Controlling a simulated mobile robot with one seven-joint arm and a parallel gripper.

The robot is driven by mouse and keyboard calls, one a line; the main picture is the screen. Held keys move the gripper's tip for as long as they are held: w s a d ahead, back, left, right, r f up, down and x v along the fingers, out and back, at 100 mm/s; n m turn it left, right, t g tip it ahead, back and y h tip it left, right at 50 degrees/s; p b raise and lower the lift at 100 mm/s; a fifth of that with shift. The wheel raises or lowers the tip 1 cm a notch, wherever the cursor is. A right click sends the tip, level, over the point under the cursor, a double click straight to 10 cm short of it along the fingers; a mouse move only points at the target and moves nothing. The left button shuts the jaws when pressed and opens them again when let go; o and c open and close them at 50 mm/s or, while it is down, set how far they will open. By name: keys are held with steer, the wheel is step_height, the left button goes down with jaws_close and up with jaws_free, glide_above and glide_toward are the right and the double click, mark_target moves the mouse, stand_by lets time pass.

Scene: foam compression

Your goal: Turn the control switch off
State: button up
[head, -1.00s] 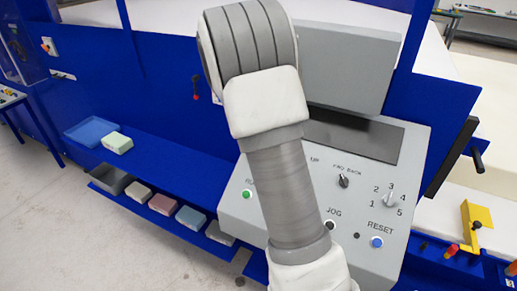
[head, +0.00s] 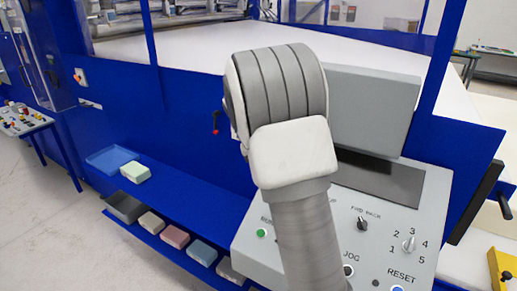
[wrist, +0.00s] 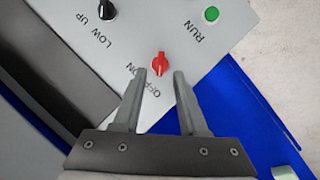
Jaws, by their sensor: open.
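In the head view my arm stands in front of the control panel (head: 385,222) and hides the switch and my gripper.
The panel also carries a green RUN button (wrist: 211,14), a black LOW/UP knob (wrist: 105,9), a FWD/BACK knob (head: 362,224) and a numbered selector (head: 408,244). A dark screen (head: 375,178) lies above them. Foam blocks rest on a blue shelf (head: 195,178) to the left.

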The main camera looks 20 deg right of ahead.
steer(key=v, duration=1.3)
steer(key=shift+r, duration=0.2)
steer(key=shift+s+a, duration=0.1)
